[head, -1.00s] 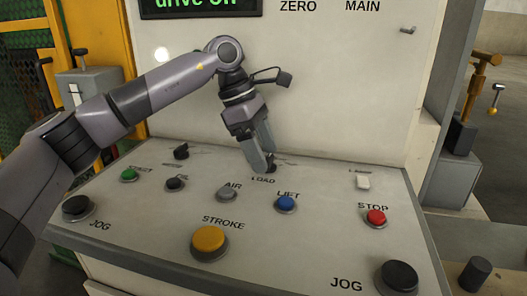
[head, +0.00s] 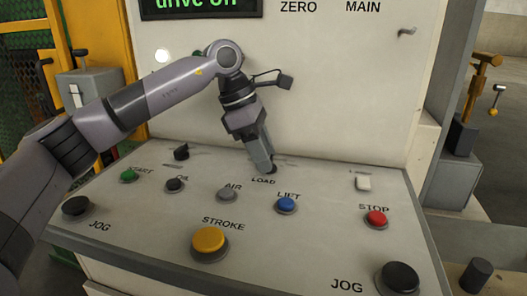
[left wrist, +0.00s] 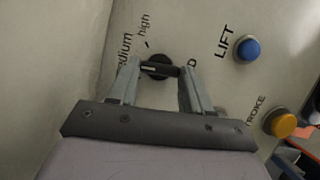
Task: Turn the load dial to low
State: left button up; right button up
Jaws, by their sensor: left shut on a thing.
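The load dial (left wrist: 158,68) is a small black knob with a raised bar and a pale line on it. It sits above the LOAD label (head: 263,181) near the back of the sloped panel. In the left wrist view, the words "high" and part of "medium" show beside it; no "low" mark can be read. My left gripper (head: 269,168) points down at the dial, which its fingers mostly hide in the head view. In the left wrist view, my left gripper (left wrist: 159,70) is shut on the dial's bar, a finger at each end. My right gripper is not in view.
Close by are the blue LIFT button (head: 286,204), grey AIR button (head: 229,193) and yellow STROKE button (head: 209,241). Another black knob (head: 181,152) is to the left, a white switch (head: 363,182) and red STOP button (head: 376,217) to the right. A wall rises behind the panel.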

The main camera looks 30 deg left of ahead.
pick_arm(q)
jog(key=n, duration=0.2)
jog(key=n+t+y, duration=0.1)
jog(key=n, duration=0.1)
jog(key=shift+s+d, duration=0.15)
jog(key=shift+s, duration=0.05)
jog(key=shift+s+d+n+t+y+b, duration=0.1)
jog(key=shift+n+t+y+b, duration=0.45)
jog(key=shift+n, duration=1.25)
jog(key=o, duration=1.1)
jog(key=shift+c, duration=0.2)
jog(key=shift+r, duration=0.1)
jog(key=v, duration=0.7)
jog(key=shift+p, duration=0.4)
jog(key=shift+s, duration=0.1)
